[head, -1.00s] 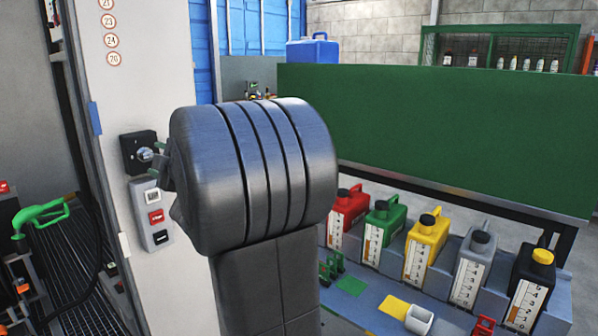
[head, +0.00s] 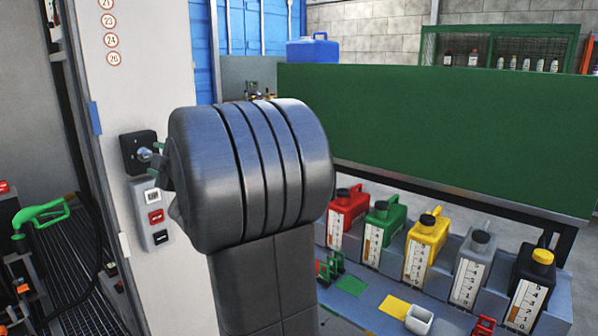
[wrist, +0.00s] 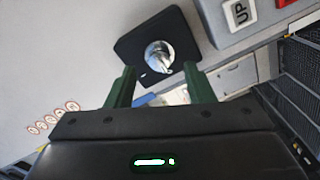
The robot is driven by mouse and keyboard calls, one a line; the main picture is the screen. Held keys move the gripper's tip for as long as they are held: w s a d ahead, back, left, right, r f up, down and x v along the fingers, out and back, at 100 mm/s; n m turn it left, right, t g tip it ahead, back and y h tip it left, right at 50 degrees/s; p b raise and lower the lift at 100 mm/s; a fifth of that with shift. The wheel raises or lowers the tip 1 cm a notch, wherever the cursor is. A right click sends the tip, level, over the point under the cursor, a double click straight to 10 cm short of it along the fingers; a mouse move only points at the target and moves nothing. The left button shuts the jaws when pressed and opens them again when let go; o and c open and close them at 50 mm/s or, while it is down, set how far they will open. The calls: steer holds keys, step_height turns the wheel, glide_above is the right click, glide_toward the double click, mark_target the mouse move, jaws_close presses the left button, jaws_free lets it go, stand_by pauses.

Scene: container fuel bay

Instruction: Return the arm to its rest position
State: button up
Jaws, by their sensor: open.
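My gripper (wrist: 161,88) is open in the wrist view, with its two green fingers apart and nothing between them. A black square plate with a round silver key switch (wrist: 159,57) lies just beyond the fingertips. In the head view my dark arm fills the middle and hides most of my gripper. The key switch (head: 145,154) shows there on the pale cabinet, left of my arm. I cannot tell whether the fingers touch it.
A button panel (head: 154,217) sits below the switch. A green fuel nozzle (head: 40,215) is at left. Several jugs, such as the red one (head: 347,212), stand at right below a green board (head: 440,135). A blue can (head: 313,49) stands behind.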

mark_target(149, 155)
steer(key=x, duration=0.3)
steer(key=shift+w+a, duration=0.15)
steer(key=shift+a, duration=0.05)
steer(key=shift+w+a+r+m+p, duration=0.2)
steer(key=shift+m+p, duration=0.2)
steer(key=shift+p, duration=0.25)
steer(key=shift+s+d+r+m+p, duration=0.1)
steer(key=shift+s+d+m+p, duration=0.05)
steer(key=shift+m+p, duration=0.8)
steer(key=m+p, duration=0.3)
steer(key=shift+m, duration=0.35)
steer(key=m+p, duration=0.5)
steer(key=p, duration=0.2)
steer(key=shift+m+y, duration=0.3)
steer(key=b+v, duration=0.1)
steer(key=v, duration=0.5)
steer(key=shift+s+d+f+b, duration=0.25)
steer(key=shift+d+f+b, duration=0.05)
steer(key=shift+f+b, duration=0.1)
